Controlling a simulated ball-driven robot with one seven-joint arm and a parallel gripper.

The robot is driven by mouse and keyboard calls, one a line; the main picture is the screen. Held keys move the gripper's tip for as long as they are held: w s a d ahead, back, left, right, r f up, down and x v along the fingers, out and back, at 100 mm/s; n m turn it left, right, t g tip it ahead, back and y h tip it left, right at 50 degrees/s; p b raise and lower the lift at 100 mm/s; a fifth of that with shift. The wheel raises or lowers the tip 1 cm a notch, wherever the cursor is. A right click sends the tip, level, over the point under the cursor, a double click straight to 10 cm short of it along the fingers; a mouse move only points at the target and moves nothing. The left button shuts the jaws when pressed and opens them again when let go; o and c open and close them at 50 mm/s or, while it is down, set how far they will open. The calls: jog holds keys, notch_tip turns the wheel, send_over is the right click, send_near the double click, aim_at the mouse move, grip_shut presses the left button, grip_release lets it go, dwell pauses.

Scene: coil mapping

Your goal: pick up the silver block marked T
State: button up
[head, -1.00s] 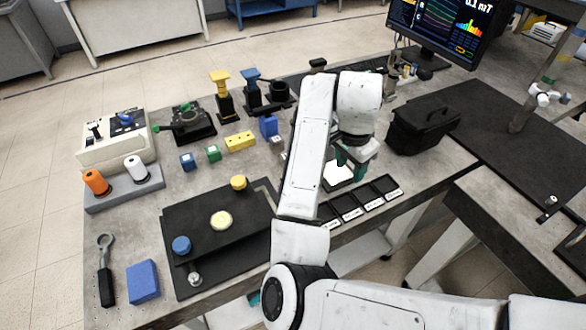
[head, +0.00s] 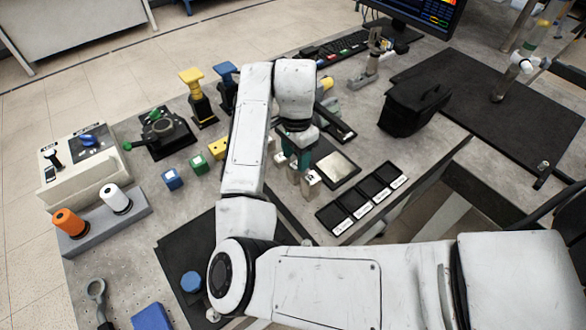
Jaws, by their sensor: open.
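Several small silver blocks stand in a slanting row on the grey table beside my gripper, among them a front one (head: 311,184) and a rear one (head: 281,158). Their marks are too small to read, so I cannot tell which bears the T. My gripper (head: 298,161) points down with teal fingers over the row, close to the middle blocks. It is open. Whether a finger touches a block, I cannot tell. My forearm and wrist hide part of the row and the table behind it.
A black tray with labelled compartments (head: 324,215) lies at the right front, beside a pale square plate (head: 338,170). A black bag (head: 414,108) stands further right. Yellow (head: 217,148), green (head: 199,165) and blue (head: 172,180) blocks lie left of my arm.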

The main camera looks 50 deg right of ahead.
aim_at(296, 165)
jog(key=shift+w+d+f+p, duration=0.1)
jog(key=shift+f+p, duration=0.15)
jog(key=shift+f, duration=1.5)
jog(key=shift+d+f+p, duration=0.1)
jog(key=shift+f+p, duration=0.1)
jog(key=shift+f, duration=1.55)
jog(key=shift+c, duration=0.2)
jog(key=c, duration=0.8)
jog(key=shift+c, duration=0.2)
